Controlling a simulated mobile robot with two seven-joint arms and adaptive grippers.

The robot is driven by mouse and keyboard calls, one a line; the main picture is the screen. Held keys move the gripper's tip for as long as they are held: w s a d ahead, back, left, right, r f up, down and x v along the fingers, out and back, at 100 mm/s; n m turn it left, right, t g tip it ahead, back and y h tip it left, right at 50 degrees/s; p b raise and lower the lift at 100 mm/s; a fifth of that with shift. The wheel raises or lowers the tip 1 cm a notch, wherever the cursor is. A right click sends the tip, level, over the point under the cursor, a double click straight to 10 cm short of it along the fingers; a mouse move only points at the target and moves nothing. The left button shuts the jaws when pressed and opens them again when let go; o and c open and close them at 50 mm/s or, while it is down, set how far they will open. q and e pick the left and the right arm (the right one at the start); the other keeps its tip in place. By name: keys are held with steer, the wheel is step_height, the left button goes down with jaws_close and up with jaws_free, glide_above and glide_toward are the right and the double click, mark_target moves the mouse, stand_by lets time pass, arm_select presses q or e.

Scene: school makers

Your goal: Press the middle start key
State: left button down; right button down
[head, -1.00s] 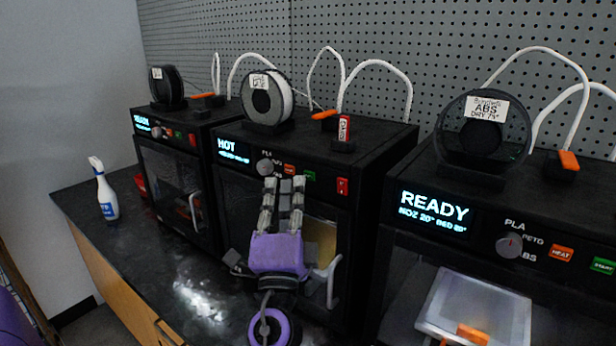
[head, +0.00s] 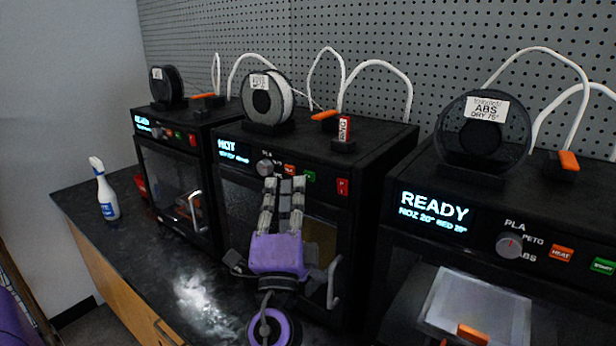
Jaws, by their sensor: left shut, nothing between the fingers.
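The middle printer (head: 330,215) is black and its screen (head: 232,151) reads HOT. Its panel has a grey knob (head: 264,167), an orange key (head: 289,169), a green start key (head: 309,176) and a red key (head: 342,187). My left gripper (head: 284,182), with a purple body and grey fingers, is shut and empty. Its fingertips are in front of the panel, just below the orange key and left of the green key. I cannot tell whether they touch the panel. The green key is in plain sight. My right gripper is not in view.
The right printer (head: 440,260) shows READY (head: 434,205) and has its own green key (head: 603,265). The left printer (head: 175,180) stands farther back. White door handles (head: 334,283) stick out in front. A spray bottle (head: 105,190) stands on the dark counter (head: 140,262).

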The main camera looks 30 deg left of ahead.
arm_select(q)
steer(key=shift+w, duration=0.2)
steer(key=shift+w, duration=0.3)
stand_by(0.3)
steer(key=shift+w, duration=0.1)
stand_by(0.5)
steer(key=shift+s, duration=0.6)
